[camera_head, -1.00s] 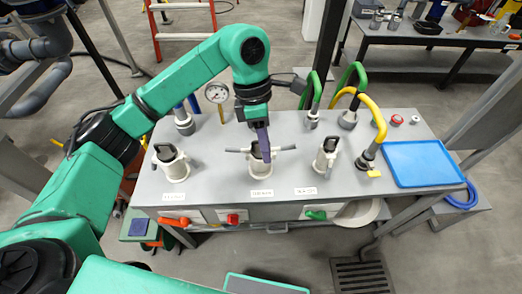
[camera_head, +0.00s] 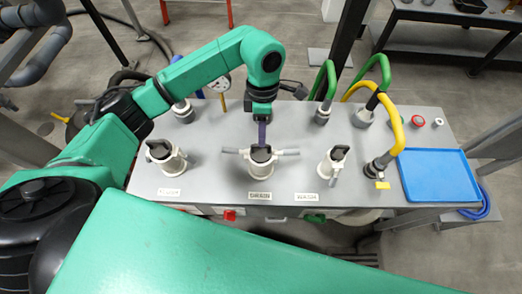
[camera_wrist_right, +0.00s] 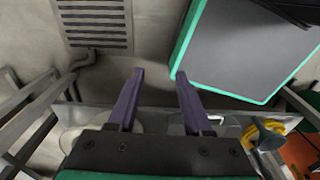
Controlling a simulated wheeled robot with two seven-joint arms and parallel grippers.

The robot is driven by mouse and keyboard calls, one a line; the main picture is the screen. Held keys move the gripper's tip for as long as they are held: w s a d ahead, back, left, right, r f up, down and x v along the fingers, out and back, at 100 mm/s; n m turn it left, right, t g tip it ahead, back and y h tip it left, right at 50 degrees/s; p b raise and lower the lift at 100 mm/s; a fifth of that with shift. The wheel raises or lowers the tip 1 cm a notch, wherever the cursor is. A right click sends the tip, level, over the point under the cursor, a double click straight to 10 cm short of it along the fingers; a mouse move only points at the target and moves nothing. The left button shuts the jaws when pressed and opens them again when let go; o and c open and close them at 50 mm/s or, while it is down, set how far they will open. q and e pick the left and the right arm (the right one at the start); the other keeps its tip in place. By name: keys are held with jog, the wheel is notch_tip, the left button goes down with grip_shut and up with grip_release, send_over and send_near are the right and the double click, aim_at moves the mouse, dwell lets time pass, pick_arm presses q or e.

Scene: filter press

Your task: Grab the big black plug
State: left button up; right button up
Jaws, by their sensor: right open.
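Three pale fittings with black plugs stand in a row on the grey bench. The middle black plug (camera_head: 261,154) sits in a fitting with two grey levers spread sideways. My right gripper (camera_wrist_right: 160,73) is open and empty, above the floor beside the bench.
Green hoses (camera_head: 326,86) and a yellow hose (camera_head: 392,125) rise behind and right of the fittings. A blue tray (camera_head: 437,175) lies at the bench's right end. A pressure gauge (camera_head: 219,84) stands behind my left arm. A floor grate (camera_wrist_right: 94,22) shows in the right wrist view.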

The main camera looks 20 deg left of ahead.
aim_at(261, 153)
pick_arm(q)
jog(key=f+p, duration=0.1)
jog(key=f, duration=0.2)
jog(key=s+f+p, duration=0.1)
jog(key=f, duration=0.1)
jog(key=shift+f+p, duration=0.1)
jog(key=shift+p, duration=0.25)
jog(key=shift+f, duration=0.2)
jog(key=shift+w, duration=0.1)
grip_shut()
pick_arm(e)
jog(key=w+r, duration=0.1)
jog(key=r, duration=0.2)
jog(key=shift+w, duration=0.4)
